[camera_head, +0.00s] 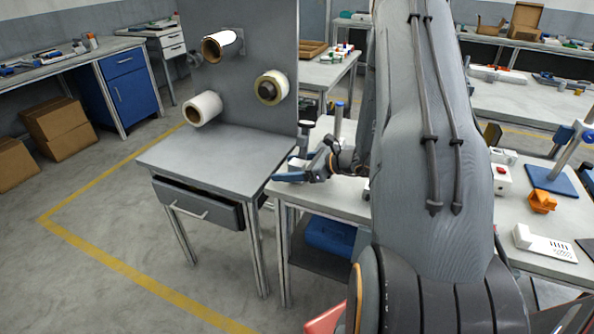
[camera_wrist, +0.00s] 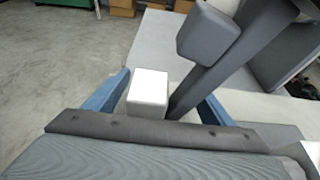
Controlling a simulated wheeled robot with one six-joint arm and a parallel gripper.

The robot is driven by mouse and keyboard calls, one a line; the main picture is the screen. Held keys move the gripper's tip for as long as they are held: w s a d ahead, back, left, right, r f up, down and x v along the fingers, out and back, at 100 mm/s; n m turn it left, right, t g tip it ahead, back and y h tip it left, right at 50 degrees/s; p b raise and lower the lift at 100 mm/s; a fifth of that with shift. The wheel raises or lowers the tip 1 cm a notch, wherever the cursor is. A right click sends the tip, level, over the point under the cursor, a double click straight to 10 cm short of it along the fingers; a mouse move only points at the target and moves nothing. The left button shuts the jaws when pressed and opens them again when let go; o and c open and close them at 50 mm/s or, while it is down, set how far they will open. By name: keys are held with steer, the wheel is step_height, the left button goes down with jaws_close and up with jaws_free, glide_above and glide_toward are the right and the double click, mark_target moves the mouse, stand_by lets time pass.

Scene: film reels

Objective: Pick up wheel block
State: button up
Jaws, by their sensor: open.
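A white block (camera_wrist: 148,91) stands between the blue fingers of my gripper (camera_wrist: 162,88) in the wrist view, nearer the left finger, with a gap showing toward the right one. I cannot tell whether this is the wheel block. A dark grey tilted bar (camera_wrist: 225,65) with a rounded grey block (camera_wrist: 208,30) on it also crosses the space by the right finger. In the head view my gripper (camera_head: 300,168) is open, low over the corner of the workbench (camera_head: 345,189). Pale and grey parts around its fingers are too small to tell apart there.
A grey stand (camera_head: 215,145) with a drawer is left of my gripper. Its upright panel (camera_head: 240,85) carries several reels on pegs. A blue-topped post (camera_head: 338,120) rises behind my gripper. My arm hides much of the bench.

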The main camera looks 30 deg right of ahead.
steer(key=c, duration=1.2)
